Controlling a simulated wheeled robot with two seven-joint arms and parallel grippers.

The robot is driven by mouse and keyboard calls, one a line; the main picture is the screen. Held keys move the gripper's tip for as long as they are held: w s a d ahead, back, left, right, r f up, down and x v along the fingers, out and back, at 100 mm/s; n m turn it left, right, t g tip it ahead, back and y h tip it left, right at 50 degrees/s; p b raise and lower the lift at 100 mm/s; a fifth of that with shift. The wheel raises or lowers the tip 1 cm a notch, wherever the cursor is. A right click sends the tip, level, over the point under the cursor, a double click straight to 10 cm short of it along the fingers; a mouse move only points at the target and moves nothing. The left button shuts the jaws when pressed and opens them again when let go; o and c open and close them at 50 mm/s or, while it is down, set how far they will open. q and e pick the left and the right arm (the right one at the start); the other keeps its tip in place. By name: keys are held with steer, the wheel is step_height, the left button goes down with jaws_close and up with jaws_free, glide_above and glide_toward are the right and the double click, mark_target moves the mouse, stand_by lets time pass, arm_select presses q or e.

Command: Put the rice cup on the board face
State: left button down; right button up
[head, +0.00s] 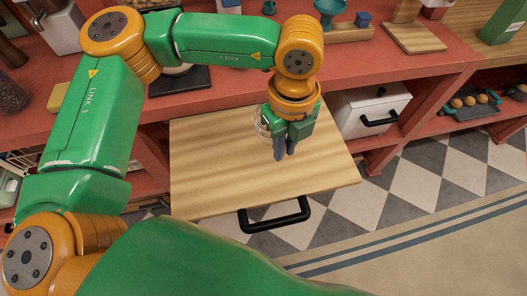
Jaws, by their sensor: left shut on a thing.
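The board (215,180) is a flat, pale wooden slab with wood grain, pulled out from under the red counter, with a black handle on its front edge. My left gripper (286,152) points down over the right half of the board and is shut on the rice cup (262,126). Only a small clear, whitish part of the cup shows at the left of the fingers; the gripper hides the rest. I cannot tell whether the cup touches the board. The board's visible face is otherwise bare. My right gripper is not in view.
A white box (368,108) with a black handle stands right of the board. The red counter (400,72) behind holds a wooden stand, a blue cube (362,18) and a dark tray. A lower shelf at right holds round brown items. Checkered floor lies in front.

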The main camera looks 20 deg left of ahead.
arm_select(q)
steer(key=a+f, duration=0.1)
steer(key=f, duration=0.1)
steer(key=s+a+f+p, duration=0.1)
steer(key=a, duration=0.1)
steer(key=shift+a+f, duration=0.3)
steer(key=shift+f, duration=0.05)
step_height(320, 180, down, 3)
steer(key=shift+w+f, duration=0.1)
steer(key=shift+w, duration=0.05)
steer(key=shift+f, duration=0.4)
steer(key=c, duration=0.8)
jaws_free()
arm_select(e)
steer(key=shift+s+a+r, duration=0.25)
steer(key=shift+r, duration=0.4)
arm_select(q)
steer(key=shift+r, duration=0.15)
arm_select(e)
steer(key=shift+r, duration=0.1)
